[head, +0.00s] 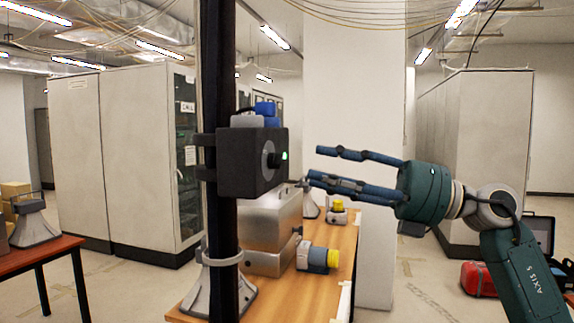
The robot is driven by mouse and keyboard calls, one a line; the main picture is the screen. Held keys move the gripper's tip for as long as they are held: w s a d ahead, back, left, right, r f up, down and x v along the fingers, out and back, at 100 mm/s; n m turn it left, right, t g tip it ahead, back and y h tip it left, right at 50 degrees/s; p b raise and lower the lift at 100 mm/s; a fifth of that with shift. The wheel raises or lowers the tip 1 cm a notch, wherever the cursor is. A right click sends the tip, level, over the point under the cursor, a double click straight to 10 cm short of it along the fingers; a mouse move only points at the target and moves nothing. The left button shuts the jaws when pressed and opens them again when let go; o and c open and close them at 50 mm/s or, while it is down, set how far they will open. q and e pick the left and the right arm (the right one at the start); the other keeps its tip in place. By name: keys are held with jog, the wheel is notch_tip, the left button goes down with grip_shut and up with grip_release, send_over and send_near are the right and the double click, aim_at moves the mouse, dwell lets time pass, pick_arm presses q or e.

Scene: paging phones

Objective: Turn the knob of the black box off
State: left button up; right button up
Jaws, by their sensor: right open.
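The black box (238,162) is mounted on a dark vertical pole (221,80) left of centre. A gap shows in the picture between the fingertips and the knob, and nothing is between the fingers. My left gripper is not in view.
A wooden table (300,285) below carries a metal box (272,225) and yellow-capped connectors (318,257). A white pillar (345,60) stands behind. Tall grey cabinets (135,150) stand at left and right. A red case (478,278) lies on the floor at right.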

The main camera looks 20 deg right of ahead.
aim_at(281, 164)
jog(key=s+d+r+h, duration=0.1)
jog(key=s+d+h, duration=0.1)
jog(key=s+d, duration=0.1)
jog(key=shift+n, duration=0.4)
jog(key=p+x, duration=0.4)
jog(key=x, duration=0.6)
jog(key=shift+w+a+f, duration=0.1)
jog(key=shift+w+a, duration=0.35)
jog(key=shift+f, duration=0.1)
grip_shut()
